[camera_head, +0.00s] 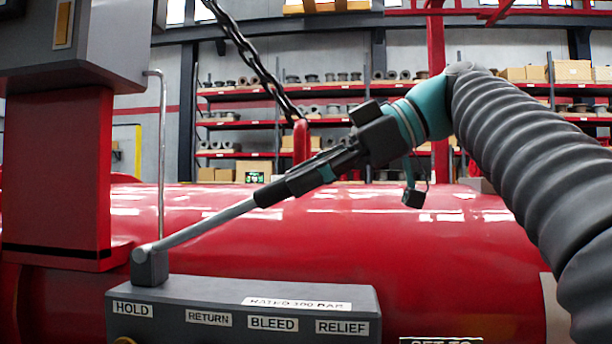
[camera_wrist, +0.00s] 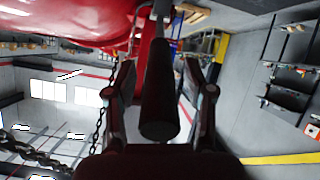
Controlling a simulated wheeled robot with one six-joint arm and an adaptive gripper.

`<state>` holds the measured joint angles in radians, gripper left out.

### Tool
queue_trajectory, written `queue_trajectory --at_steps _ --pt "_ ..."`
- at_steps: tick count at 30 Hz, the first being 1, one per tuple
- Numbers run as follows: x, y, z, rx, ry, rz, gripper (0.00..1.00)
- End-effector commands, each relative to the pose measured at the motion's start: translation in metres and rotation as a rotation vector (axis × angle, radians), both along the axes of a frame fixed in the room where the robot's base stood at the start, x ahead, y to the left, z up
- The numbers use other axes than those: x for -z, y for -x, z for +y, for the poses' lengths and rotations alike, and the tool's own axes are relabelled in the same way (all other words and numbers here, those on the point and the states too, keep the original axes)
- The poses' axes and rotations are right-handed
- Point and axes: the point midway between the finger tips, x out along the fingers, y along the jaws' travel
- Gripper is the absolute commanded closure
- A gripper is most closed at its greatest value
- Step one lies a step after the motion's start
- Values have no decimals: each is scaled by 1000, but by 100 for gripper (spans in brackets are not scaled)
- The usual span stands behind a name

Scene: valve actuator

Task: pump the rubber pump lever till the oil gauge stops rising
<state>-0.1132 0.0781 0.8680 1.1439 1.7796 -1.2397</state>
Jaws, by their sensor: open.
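The pump lever (camera_head: 205,223) is a grey metal rod with a black rubber grip (camera_head: 270,194). It slants up to the right from its pivot on the grey pump block (camera_head: 270,300). My gripper (camera_head: 308,178) is at the upper end of the lever, around the rubber grip. In the wrist view the rubber grip (camera_wrist: 159,95) lies between the two fingers of my gripper (camera_wrist: 158,92), with gaps visible on both sides. The fingers are open. I cannot make out an oil gauge in either view.
A large red cylinder (camera_head: 420,260) lies behind the pump block. A thin grey pipe (camera_head: 162,150) rises near the pivot, beside a red upright (camera_head: 55,170). A dark chain (camera_head: 250,58) hangs above my gripper. Shelves (camera_head: 240,122) stand far behind.

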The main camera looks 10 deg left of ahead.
Motion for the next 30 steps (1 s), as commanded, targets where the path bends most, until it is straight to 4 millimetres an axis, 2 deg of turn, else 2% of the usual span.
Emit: queue_trajectory --at_steps 10,15,30 --pt "-22 -3 -45 4 2 -2 47" --pt "-29 -3 -58 3 -1 -1 47" --pt "-32 -2 -63 0 1 0 47"
